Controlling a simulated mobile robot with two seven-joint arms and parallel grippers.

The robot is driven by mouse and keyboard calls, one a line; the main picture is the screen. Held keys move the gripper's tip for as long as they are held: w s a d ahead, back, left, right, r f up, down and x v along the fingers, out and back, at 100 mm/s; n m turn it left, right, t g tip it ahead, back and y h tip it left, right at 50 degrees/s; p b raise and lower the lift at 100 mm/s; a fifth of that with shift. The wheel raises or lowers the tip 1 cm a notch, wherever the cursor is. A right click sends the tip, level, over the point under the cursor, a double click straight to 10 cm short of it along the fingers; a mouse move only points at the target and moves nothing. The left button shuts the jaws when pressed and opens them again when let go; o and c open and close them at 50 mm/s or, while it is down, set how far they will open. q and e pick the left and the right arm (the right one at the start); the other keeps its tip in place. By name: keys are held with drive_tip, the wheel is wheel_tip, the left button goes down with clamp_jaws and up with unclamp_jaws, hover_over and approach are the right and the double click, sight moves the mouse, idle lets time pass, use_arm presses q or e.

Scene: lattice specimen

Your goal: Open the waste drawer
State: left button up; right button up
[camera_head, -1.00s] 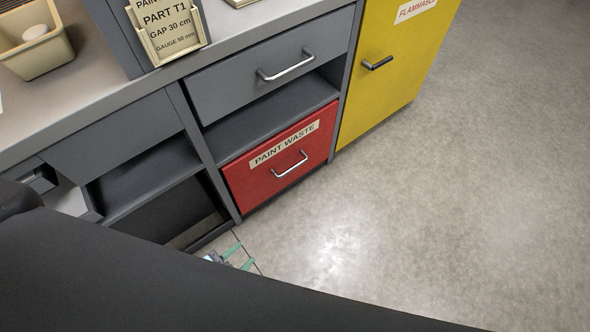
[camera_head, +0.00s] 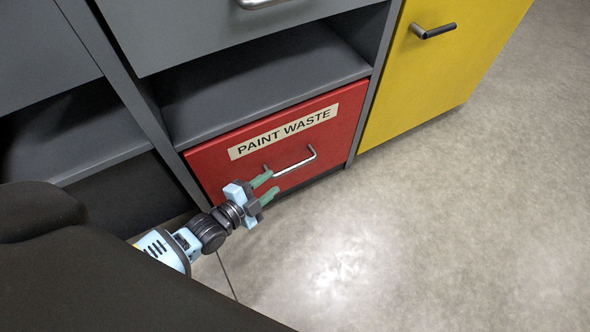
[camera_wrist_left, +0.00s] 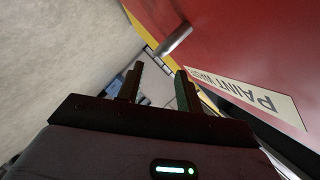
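The waste drawer (camera_head: 215,162) is a red front labelled PAINT WASTE, low in the grey cabinet, and looks closed. Its silver bar handle (camera_head: 312,156) is below the label. My left gripper (camera_head: 273,184) is open and empty, its green fingers pointing toward the handle from its left end, close in front of the drawer. Contact with the handle cannot be told. In the left wrist view, the handle (camera_wrist_left: 174,42) lies just beyond the two parted fingers (camera_wrist_left: 158,74), and the red front (camera_wrist_left: 255,40) fills the right side. My right gripper is not in view.
A grey open shelf (camera_head: 265,90) is directly above the red drawer. A yellow cabinet (camera_head: 440,75) with a dark handle stands to the right. The floor (camera_head: 440,220) in front of the drawer is clear. My dark body covers the lower left.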

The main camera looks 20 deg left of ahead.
sight(283, 174)
use_arm(q)
drive_tip(key=shift+w+f, duration=0.2)
drive_tip(key=shift+f, duration=0.1)
drive_tip(key=shift+w, duration=0.1)
drive_tip(key=shift+w+d+b, duration=0.1)
drive_tip(key=shift+w+b, duration=0.15)
drive_tip(key=shift+b, duration=0.05)
drive_tip(key=b+x, duration=0.2)
drive_tip(key=x, duration=0.4)
drive_tip(key=shift+s+f+b, duration=0.1)
drive_tip(key=shift+b, duration=0.2)
drive_tip(key=shift+w+d+f, duration=0.1)
drive_tip(key=shift+w+d, duration=0.1)
drive_tip(key=shift+w, duration=0.35)
